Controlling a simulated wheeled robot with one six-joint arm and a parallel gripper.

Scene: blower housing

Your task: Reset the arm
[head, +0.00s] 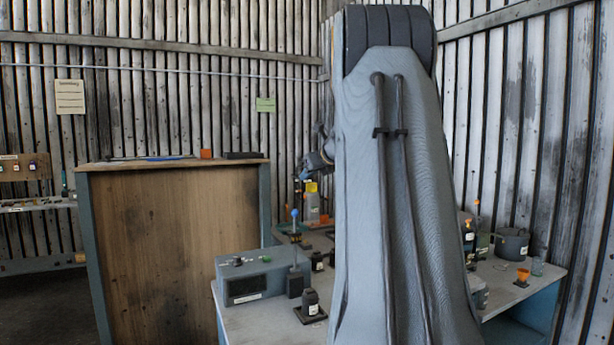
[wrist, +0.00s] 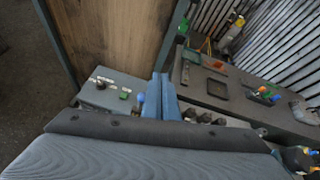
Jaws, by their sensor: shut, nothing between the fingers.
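My gripper (wrist: 160,78) shows in the wrist view as two blue fingers pressed together, with nothing between them. It hangs above the bench, in line with the edge of the grey control box (wrist: 105,92). In the head view my large grey arm link stands upright across the middle and hides part of the bench. A small blue end piece (head: 305,174) shows just left of that link, above the back of the bench; its fingertips are too small to make out there.
A tall wooden-faced cabinet (head: 180,250) stands at left. Corrugated walls close the back.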

